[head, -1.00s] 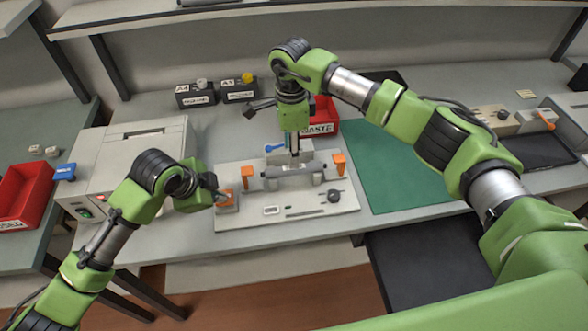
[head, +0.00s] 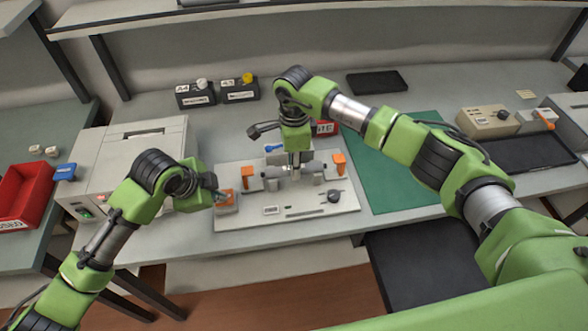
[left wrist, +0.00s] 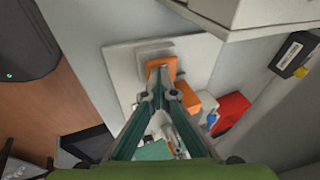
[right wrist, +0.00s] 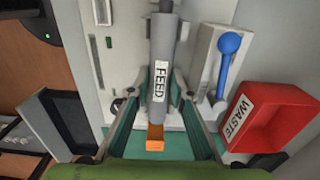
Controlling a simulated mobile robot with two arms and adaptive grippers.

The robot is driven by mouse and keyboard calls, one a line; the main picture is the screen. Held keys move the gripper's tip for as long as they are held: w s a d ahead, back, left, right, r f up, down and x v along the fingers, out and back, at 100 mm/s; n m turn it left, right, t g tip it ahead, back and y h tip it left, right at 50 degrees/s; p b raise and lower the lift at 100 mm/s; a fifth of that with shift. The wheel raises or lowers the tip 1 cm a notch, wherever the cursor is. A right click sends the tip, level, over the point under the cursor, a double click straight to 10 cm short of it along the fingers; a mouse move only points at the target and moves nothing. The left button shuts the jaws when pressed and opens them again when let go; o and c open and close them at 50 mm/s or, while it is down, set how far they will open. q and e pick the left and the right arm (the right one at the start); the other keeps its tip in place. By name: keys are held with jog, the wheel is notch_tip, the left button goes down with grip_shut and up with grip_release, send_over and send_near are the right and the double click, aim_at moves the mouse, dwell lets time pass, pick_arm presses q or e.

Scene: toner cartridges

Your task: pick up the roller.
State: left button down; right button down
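The roller (right wrist: 163,60) is a grey cylinder with a white FEED label, lying across the light fixture; it also shows in the head view (head: 271,172). My right gripper (head: 296,176) is down over its middle, with the open fingers on either side of it in the right wrist view (right wrist: 157,92). Whether they touch it is unclear. My left gripper (left wrist: 160,75) is at the small orange lever (head: 224,198) on the fixture's left front, its fingertips close together on it. The fixture plate (head: 300,212) carries two orange posts.
A red WASTE bin (right wrist: 272,115) and a blue-handled part (right wrist: 227,60) sit close to the roller. A printer-like machine (head: 135,150) stands left. The green mat (head: 390,180) to the right is clear. Another red bin (head: 25,190) is at far left.

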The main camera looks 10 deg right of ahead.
pick_arm(q)
jog(key=shift+f, duration=0.1)
pick_arm(e)
jog(key=shift+r, duration=0.1)
notch_tip(320, 180, up, 10)
dwell(0.4)
